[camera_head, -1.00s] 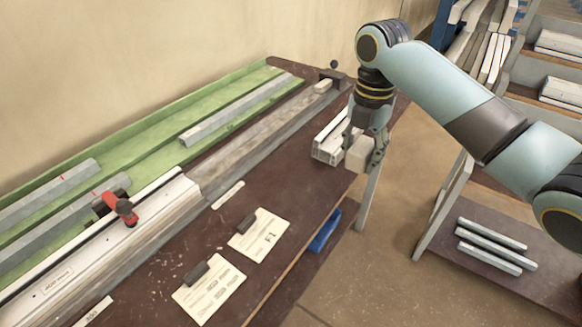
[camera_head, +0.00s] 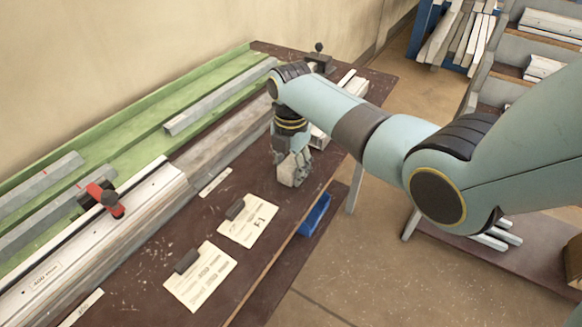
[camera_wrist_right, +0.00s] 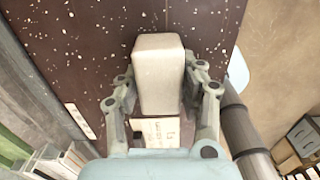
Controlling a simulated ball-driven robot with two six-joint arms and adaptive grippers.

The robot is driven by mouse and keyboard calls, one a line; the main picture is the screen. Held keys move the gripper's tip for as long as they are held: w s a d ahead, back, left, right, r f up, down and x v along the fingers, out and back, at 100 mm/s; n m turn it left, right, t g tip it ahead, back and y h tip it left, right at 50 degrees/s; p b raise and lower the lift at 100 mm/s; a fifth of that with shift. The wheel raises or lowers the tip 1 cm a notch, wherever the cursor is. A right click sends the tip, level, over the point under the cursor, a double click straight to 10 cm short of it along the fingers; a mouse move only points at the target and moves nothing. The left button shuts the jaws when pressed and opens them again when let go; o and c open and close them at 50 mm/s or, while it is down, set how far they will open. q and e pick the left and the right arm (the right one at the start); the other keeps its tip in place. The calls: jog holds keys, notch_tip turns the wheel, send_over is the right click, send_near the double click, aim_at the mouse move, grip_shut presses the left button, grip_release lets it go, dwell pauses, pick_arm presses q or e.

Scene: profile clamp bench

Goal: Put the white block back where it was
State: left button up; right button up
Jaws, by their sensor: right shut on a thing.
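The white block (camera_wrist_right: 159,75) is a pale, off-white box between the fingers of my right gripper in the right wrist view. My right gripper (camera_head: 293,172) is shut on it, with a finger against either side. In the head view the gripper points down over the dark bench top, right of the paper cards, and its fingers mostly hide the block. I cannot tell whether the block touches the bench. My left gripper is not in view.
Paper cards (camera_head: 248,221) with dark clips lie on the brown bench (camera_head: 262,187). A long profile rail (camera_head: 95,240) with a red clamp (camera_head: 105,199) runs along the left. White profiles (camera_head: 320,138) lie behind my right wrist. A blue bin (camera_head: 314,215) sits below the bench edge.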

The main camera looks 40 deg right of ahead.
aim_at(291, 163)
jog(key=o, duration=1.2)
notch_tip(291, 163, up, 12)
jog(key=shift+r+p, duration=0.1)
jog(key=shift+p, duration=0.3)
